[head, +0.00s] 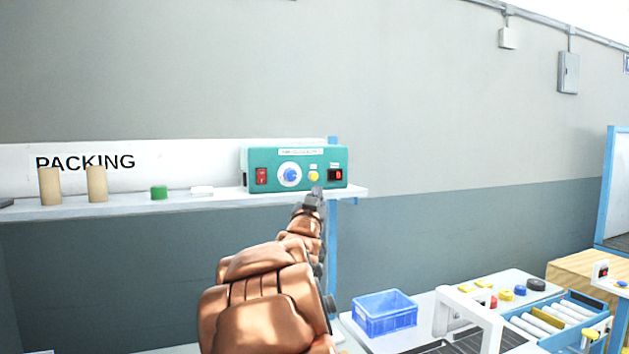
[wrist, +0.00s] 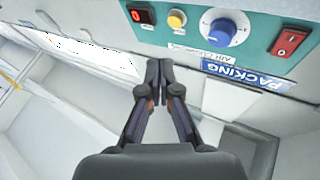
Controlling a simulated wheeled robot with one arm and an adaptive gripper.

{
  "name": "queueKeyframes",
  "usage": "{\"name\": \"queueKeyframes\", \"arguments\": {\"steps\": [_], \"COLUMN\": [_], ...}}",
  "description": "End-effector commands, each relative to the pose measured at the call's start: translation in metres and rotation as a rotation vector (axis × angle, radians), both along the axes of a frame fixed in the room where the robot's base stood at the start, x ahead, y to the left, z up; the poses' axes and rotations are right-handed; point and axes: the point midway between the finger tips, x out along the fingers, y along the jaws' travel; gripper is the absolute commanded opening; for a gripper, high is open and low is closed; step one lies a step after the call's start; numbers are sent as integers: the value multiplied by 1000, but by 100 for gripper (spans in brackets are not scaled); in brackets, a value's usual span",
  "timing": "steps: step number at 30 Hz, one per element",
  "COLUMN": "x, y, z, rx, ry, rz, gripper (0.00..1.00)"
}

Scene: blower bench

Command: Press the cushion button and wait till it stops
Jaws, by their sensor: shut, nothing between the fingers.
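A teal control box (head: 256,155) stands on the white shelf. Its front carries a yellow round button (head: 314,176), a blue knob (head: 291,175) on a white dial, a red rocker switch (head: 262,176) and a small dark display (head: 336,175) with a red sign. In the wrist view the yellow button (wrist: 177,19) is at the top, with the display (wrist: 141,15) beside it.
Wooden cylinders (head: 97,184), a green piece (head: 159,192) and a white piece (head: 202,191) stand on the shelf (head: 120,209) left of the box. A blue crate (head: 385,318) and a bench with several coloured parts are lower right.

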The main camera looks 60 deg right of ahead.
Motion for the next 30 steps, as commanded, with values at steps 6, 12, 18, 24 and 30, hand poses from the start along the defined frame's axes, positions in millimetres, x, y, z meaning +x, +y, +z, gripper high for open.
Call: {"name": "queueKeyframes", "arguments": {"steps": [6, 12, 18, 24, 30], "x": [-30, -33, -32, -22, -4], "y": [-19, -20, -21, -27, -39], "z": [26, 28, 28, 28, 30], "rx": [-107, -116, -114, -112, -111], "ry": [-69, -75, -74, -70, -71], "rz": [-83, -89, -89, -88, -87], "gripper": [0, 0, 0, 0, 0]}}
